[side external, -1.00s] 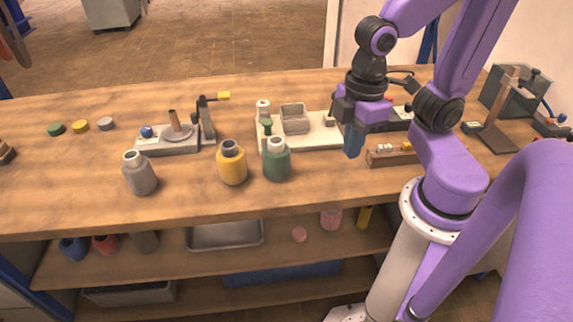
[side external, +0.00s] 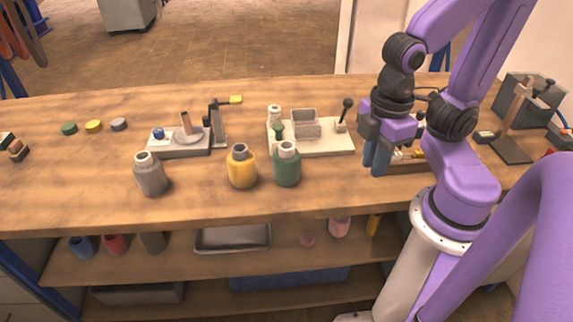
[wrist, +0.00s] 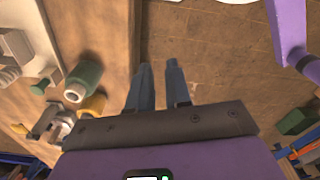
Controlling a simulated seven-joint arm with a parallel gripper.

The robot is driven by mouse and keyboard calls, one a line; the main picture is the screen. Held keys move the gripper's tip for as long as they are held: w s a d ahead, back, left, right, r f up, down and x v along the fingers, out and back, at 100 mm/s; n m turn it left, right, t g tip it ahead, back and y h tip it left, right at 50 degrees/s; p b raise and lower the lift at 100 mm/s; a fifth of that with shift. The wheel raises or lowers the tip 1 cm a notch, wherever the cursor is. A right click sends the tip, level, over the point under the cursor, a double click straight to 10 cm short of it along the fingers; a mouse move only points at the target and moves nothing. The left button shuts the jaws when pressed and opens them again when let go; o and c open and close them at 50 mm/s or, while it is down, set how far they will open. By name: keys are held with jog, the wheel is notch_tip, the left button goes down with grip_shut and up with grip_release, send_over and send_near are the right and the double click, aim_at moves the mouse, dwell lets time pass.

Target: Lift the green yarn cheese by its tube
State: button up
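The green yarn cheese (side external: 287,170) stands upright on the wooden bench, with its pale tube (side external: 287,150) sticking out of the top. In the wrist view the green yarn cheese (wrist: 86,76) is at the left, its tube end (wrist: 75,93) facing the camera. My gripper (side external: 376,163) is to the right of the cheese in the side view, above the bench and apart from it. In the wrist view my gripper (wrist: 158,70) points down with a gap between its two blue fingers. Nothing is between them.
A yellow yarn cheese (side external: 242,170) stands just left of the green one, and a grey one (side external: 150,177) farther left. A cream board (side external: 335,144) with a tray and lever lies behind. A wooden block with small parts is behind my gripper. The bench front is clear.

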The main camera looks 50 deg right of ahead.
jog(key=o, duration=1.4)
jog(key=r+m, duration=0.2)
jog(key=m, duration=2.7)
send_over(289, 142)
jog(key=f, duration=1.1)
jog(key=shift+s+a+f, duration=0.3)
jog(key=shift+a+f, duration=0.25)
jog(key=shift+f, duration=1.25)
jog(key=shift+a+f, duration=0.1)
jog(key=shift+f, duration=1.3)
